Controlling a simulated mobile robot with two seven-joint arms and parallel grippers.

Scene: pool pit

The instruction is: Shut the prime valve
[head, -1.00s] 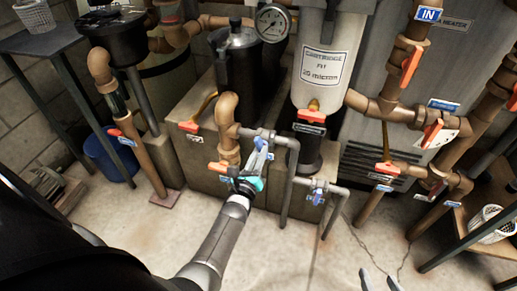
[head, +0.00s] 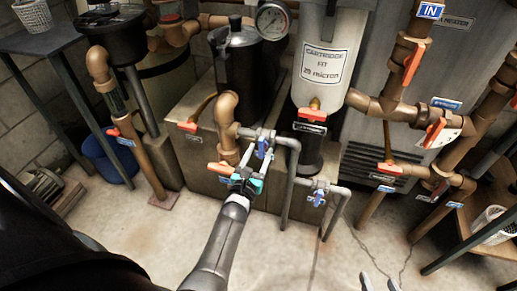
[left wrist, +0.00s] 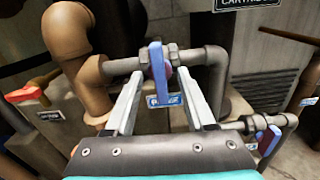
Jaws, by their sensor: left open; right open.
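A small valve with a blue lever handle (head: 263,147) sits on a grey horizontal pipe. In the left wrist view its blue handle (left wrist: 158,75) stands upright, crosswise to the pipe. A blue label (left wrist: 164,100) below it is too small to read, so I cannot tell whether this is the prime valve. My left gripper (head: 256,156) is open, its fingers on either side of the handle with gaps visible in the left wrist view (left wrist: 160,82). My right gripper (head: 380,281) is open and empty at the bottom edge of the head view.
A second blue-handled valve (head: 318,196) is on a lower grey pipe to the right. Red-handled valves (head: 222,168) sit on the brown pipes around. A black pump pot (head: 243,65) and a white cartridge filter (head: 322,65) stand behind. The floor in front is clear.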

